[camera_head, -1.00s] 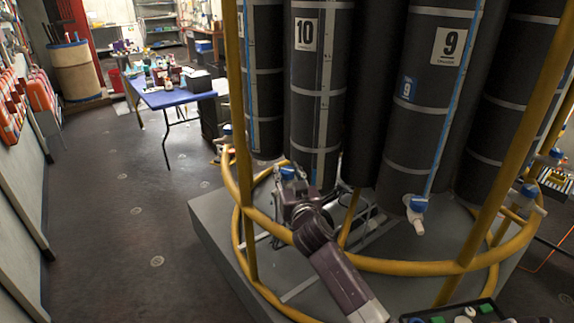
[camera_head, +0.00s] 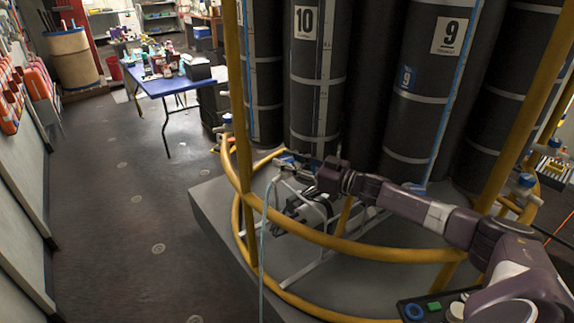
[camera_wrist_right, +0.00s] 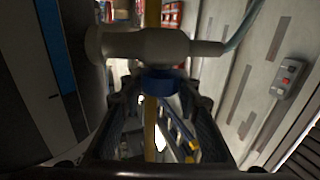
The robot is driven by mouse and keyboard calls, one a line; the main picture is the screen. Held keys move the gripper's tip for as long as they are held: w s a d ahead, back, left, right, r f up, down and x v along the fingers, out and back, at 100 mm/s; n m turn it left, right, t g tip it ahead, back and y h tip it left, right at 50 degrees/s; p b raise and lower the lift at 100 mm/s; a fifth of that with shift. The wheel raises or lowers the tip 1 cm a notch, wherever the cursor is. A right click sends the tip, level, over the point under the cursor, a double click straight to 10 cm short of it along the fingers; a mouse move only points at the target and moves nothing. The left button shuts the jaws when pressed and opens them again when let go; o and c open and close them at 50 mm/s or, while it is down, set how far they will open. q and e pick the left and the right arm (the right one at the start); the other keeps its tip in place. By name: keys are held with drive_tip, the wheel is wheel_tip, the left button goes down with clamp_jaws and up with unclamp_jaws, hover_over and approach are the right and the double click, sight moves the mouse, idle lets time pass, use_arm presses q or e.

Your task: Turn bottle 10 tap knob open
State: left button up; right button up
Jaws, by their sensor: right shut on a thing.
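Bottle 10 (camera_head: 318,65) is a tall dark cylinder with a white "10" label, standing upright inside a yellow ring frame. Its tap is at its foot. In the right wrist view the pale tap body (camera_wrist_right: 150,44) lies across the top, with the blue knob (camera_wrist_right: 160,80) below it between my fingers. My right gripper (camera_head: 297,160) is shut on this knob and partly hides it in the head view. My left gripper is not in view.
Bottle 9 (camera_head: 424,85) stands to the right. The yellow lower ring (camera_head: 400,252) and posts (camera_head: 240,120) surround the bottles on a grey plinth (camera_head: 212,205). A blue table (camera_head: 172,86) with clutter stands back left. The floor on the left is clear.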

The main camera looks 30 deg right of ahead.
sight(287, 158)
drive_tip(key=shift+d+n+g+y+b, duration=0.1)
drive_tip(key=shift+n+g+y+b, duration=0.25)
drive_tip(key=shift+y, duration=0.25)
drive_tip(key=o, duration=1.2)
drive_tip(key=shift+r, duration=4.95)
